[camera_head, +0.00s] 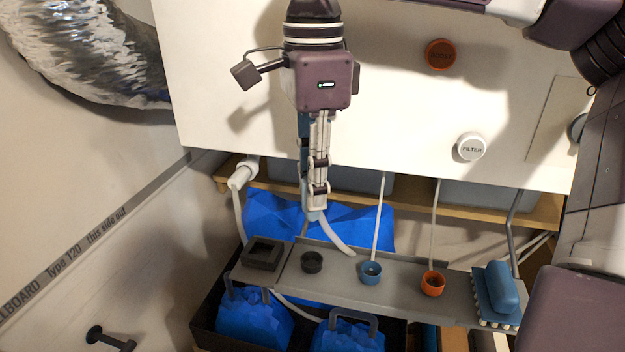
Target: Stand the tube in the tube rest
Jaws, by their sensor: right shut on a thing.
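My right gripper (316,205) hangs down over the back of a grey shelf and is shut on the tube (336,234). The tube is pale and bends down to the right from the fingertips, its lower end just above or at the shelf; I cannot tell if it touches. I cannot tell for sure which fitting is the tube rest. The grey shelf carries a black square holder (262,254), a black ring cup (312,262), a blue cup (371,272) and an orange cup (432,284). My left gripper is not in view.
A blue brush (497,289) lies at the shelf's right end. Thin rods stand in the blue and orange cups. Blue bags (254,320) sit in a dark bin below. A white panel with a FILTER knob (471,147) stands behind. A white pipe (242,174) is at left.

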